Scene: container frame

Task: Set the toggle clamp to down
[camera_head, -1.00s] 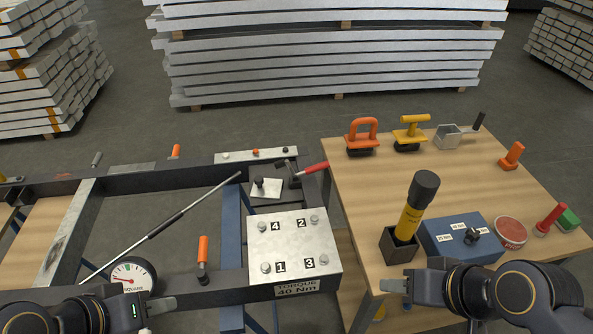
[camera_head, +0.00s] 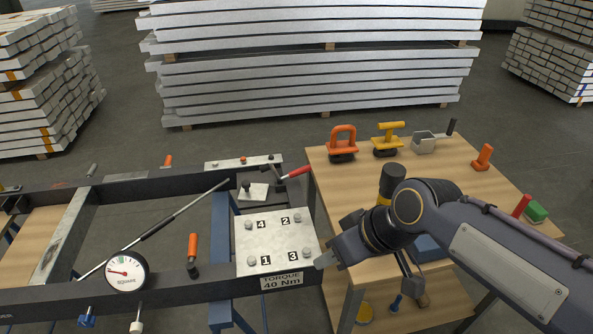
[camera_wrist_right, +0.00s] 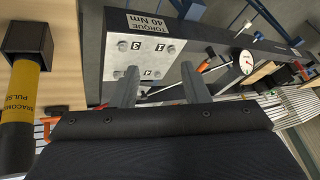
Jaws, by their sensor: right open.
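I cannot make out the red-handled clamp there. My left gripper is out of view.
An orange upright handle (camera_head: 193,246) and a round gauge (camera_head: 127,271) are on the near beam. A thin rod (camera_head: 180,212) slants across the frame. The wooden table (camera_head: 340,185) at right holds several tools; my right arm covers part of it.

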